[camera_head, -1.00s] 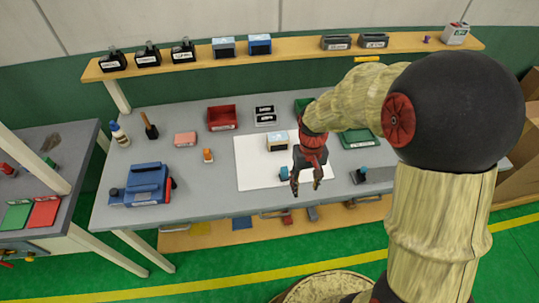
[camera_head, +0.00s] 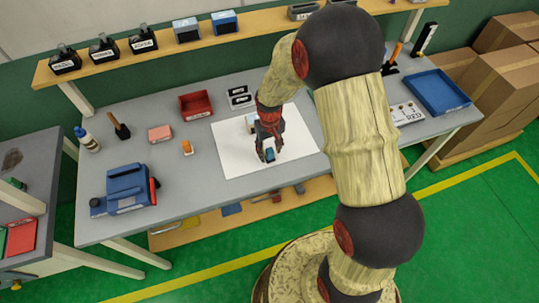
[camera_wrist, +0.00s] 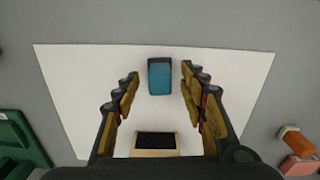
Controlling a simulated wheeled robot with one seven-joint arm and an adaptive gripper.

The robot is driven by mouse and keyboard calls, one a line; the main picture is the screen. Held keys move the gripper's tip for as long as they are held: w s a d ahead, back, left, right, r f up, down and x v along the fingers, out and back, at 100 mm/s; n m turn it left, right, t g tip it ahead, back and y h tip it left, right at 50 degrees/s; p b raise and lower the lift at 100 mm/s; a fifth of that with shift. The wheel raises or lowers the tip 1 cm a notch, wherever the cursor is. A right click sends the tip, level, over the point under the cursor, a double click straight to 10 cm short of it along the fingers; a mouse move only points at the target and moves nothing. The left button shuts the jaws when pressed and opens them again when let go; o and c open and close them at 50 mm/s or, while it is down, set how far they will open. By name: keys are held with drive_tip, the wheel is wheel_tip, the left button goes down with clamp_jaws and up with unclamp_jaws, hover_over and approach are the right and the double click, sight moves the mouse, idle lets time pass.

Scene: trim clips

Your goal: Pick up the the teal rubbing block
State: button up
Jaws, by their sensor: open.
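The teal rubbing block (camera_wrist: 160,78), with a dark end, lies on a white sheet (camera_wrist: 80,75) in the wrist view. It also shows in the head view (camera_head: 268,156), partly hidden by my fingers. My gripper (camera_wrist: 159,80) is open, with one finger on each side of the block and a visible gap to it. The head view shows my gripper (camera_head: 267,153) low over the sheet, pointing down at the block. I cannot tell its exact height above the block.
A cream block with a dark top (camera_wrist: 155,144) is close behind the teal block, near my gripper's base. An orange-topped item (camera_wrist: 295,138), a pink block (camera_wrist: 300,166) and a green tray (camera_wrist: 20,140) are off the sheet. A red bin (camera_head: 196,105) stands farther back.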

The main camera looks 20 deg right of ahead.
drive_tip(key=shift+f, duration=0.7)
drive_tip(key=shift+c, duration=0.6)
clamp_jaws()
